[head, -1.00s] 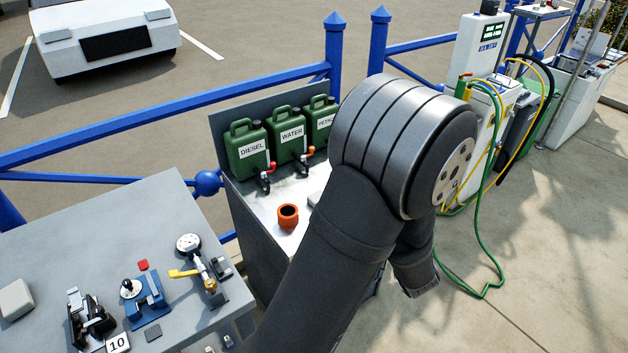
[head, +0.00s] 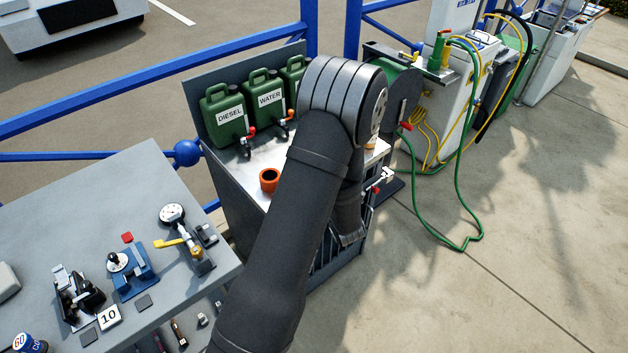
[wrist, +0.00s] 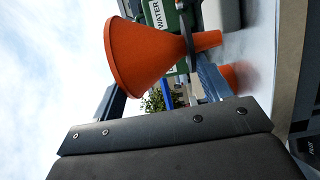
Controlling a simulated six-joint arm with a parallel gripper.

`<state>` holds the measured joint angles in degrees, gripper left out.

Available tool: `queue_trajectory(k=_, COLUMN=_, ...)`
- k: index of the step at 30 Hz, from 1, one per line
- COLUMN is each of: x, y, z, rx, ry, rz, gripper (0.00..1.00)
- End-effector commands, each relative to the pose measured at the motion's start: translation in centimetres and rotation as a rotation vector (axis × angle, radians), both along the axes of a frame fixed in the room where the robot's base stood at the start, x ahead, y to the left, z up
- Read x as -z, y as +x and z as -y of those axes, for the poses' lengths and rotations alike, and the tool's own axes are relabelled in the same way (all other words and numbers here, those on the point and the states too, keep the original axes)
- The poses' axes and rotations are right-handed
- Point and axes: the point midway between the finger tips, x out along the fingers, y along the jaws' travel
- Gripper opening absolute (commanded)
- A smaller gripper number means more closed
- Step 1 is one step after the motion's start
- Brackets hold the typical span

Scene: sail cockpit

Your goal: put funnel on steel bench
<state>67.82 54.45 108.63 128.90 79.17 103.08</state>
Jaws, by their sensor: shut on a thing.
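The orange funnel (wrist: 143,55) is in the wrist view, its wide cone to the left and its spout to the right. My gripper (wrist: 208,76) is shut on it near the narrow part; only part of the jaws shows. In the head view my arm hides the gripper and most or all of the funnel.
Green cans marked DIESEL (head: 226,115) and WATER (head: 267,98) stand along the bench's back, with taps in front. An orange cup (head: 269,180) sits on the bench's front left. A grey table (head: 100,215) with tools is at left. Green hose (head: 455,215) hangs at right.

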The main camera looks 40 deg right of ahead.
Motion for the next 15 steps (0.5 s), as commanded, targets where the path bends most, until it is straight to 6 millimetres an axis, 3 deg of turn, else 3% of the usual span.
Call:
queue_trajectory(k=9, x=3.5, y=0.0, z=0.0, rx=0.0, ry=0.001, rz=-0.001, gripper=0.44)
queue_trajectory(k=15, x=4.0, y=0.0, z=0.0, rx=0.0, ry=-0.001, rz=0.001, gripper=0.44)
